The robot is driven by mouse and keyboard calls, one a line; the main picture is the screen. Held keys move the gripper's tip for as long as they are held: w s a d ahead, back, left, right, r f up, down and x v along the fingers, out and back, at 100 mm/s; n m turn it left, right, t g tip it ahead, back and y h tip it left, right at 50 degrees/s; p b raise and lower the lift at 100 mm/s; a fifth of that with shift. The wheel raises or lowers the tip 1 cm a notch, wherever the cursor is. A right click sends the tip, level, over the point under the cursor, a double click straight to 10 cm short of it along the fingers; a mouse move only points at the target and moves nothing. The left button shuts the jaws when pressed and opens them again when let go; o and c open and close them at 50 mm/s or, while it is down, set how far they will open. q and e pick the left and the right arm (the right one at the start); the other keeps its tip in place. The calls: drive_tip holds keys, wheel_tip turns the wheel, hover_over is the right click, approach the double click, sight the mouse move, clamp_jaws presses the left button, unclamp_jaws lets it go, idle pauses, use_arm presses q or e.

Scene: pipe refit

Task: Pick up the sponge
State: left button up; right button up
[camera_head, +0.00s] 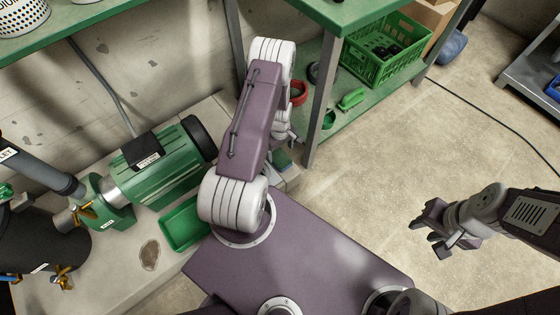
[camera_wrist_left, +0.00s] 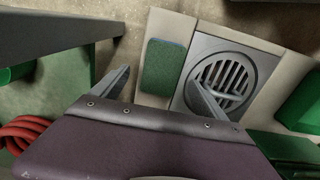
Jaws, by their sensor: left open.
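The sponge (camera_wrist_left: 165,67), a dark green pad with rounded corners, lies on a pale ledge beside a round floor drain in the left wrist view. In the head view the sponge (camera_head: 282,158) shows partly, just below my left gripper (camera_head: 291,138). In the left wrist view my left gripper (camera_wrist_left: 162,90) is open and empty, its fingers spread apart with the sponge lying beyond and between their tips. I cannot tell the height between them. My right gripper (camera_head: 437,228) is open and empty over the bare floor at the right.
The drain grate (camera_wrist_left: 226,80) is right of the sponge. A green pump motor (camera_head: 160,165) and a green tray (camera_head: 184,224) stand at left. A workbench leg (camera_head: 320,105) rises close to my left gripper. A green crate (camera_head: 385,50) sits on the lower shelf.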

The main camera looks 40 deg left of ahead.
sight(280, 157)
use_arm(q)
drive_tip(key=f+b, duration=0.4)
drive_tip(key=f, duration=0.1)
drive_tip(key=shift+s+d+f, duration=0.15)
drive_tip(key=shift+s, duration=0.05)
drive_tip(key=shift+r, duration=0.2)
drive_tip(key=c, duration=1.4)
drive_tip(key=shift+r, duration=0.1)
drive_tip(key=r+p, duration=0.4)
drive_tip(key=r, duration=0.1)
drive_tip(key=shift+d+r+p, duration=0.1)
drive_tip(key=shift+d+p, duration=0.1)
drive_tip(key=shift+p, duration=0.15)
drive_tip(key=s+d+r+p, duration=0.1)
drive_tip(key=d+r, duration=0.1)
drive_tip(key=d, duration=0.1)
drive_tip(key=s+d+r+p, duration=0.1)
drive_tip(key=d+p, duration=0.1)
drive_tip(key=d, duration=0.2)
drive_tip(key=s+d+r+p, duration=0.1)
drive_tip(key=d+r+p, duration=0.1)
drive_tip(key=d, duration=0.1)
drive_tip(key=shift+s+d+r, duration=0.25)
drive_tip(key=shift+d+r, duration=0.05)
drive_tip(key=shift+d, duration=0.05)
drive_tip(key=o, duration=0.6)
drive_tip(key=c, duration=0.5)
